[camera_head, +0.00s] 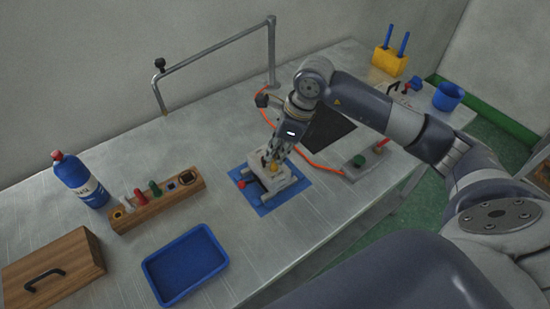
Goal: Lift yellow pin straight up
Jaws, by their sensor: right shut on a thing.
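The yellow pin (273,166) shows as a small yellow spot at the top of a pale mold block (287,184). The block sits on a blue mat (266,208) in the middle of the table. My right gripper (275,157) points down over the block and is shut on the yellow pin. The fingers cover part of the pin, and I cannot tell whether its lower end is inside the block. A red part (242,184) shows at the block's left side. My left gripper is not in view.
A wooden rack (160,212) with several coloured pegs stands left of the mat. A blue tray (185,264) lies in front. A blue bottle (82,181) and a wooden box (52,270) are at left. An orange cable (310,158) runs behind the block to a button box (365,161).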

